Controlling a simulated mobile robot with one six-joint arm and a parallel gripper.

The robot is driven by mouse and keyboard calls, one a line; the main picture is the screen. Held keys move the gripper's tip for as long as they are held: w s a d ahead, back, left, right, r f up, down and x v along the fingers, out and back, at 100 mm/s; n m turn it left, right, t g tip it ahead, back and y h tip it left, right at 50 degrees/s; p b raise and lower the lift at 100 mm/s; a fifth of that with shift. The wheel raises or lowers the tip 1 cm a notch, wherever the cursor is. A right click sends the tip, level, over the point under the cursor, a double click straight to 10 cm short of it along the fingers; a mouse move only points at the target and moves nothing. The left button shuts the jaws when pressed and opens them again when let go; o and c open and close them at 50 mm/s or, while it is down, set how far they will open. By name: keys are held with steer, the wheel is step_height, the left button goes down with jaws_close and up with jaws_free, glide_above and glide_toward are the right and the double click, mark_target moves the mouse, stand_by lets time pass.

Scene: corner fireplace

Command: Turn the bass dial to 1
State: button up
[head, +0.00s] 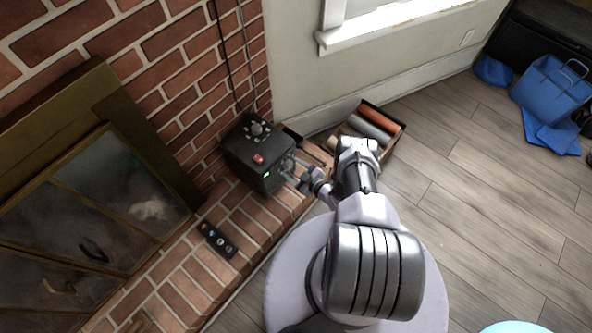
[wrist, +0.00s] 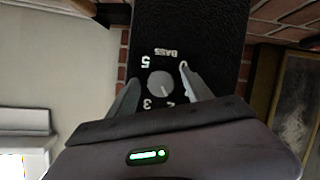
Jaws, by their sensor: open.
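The bass dial (wrist: 160,82) is a round grey knob on the black speaker's face, with upside-down "BASS" lettering and numbers around it. The 5, 3 and 2 are readable; another number is partly hidden by a finger. Where the dial points is too faint to tell. My gripper (wrist: 160,78) is open, with one finger on each side of the dial; contact cannot be told. In the head view the black speaker box (head: 255,165) stands on the brick hearth, and my gripper (head: 297,180) is at its right side, where the dial is hidden.
A black strip with several knobs (head: 216,239) lies on the hearth (head: 185,275). A box of rolls (head: 390,149) stands behind my arm. Blue bags (head: 551,88) lie far right; the wooden floor between is clear.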

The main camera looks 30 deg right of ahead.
steer(key=p+v, duration=0.5)
steer(key=v, duration=1.2)
steer(key=shift+s+p, duration=0.15)
steer(key=shift+p, duration=0.15)
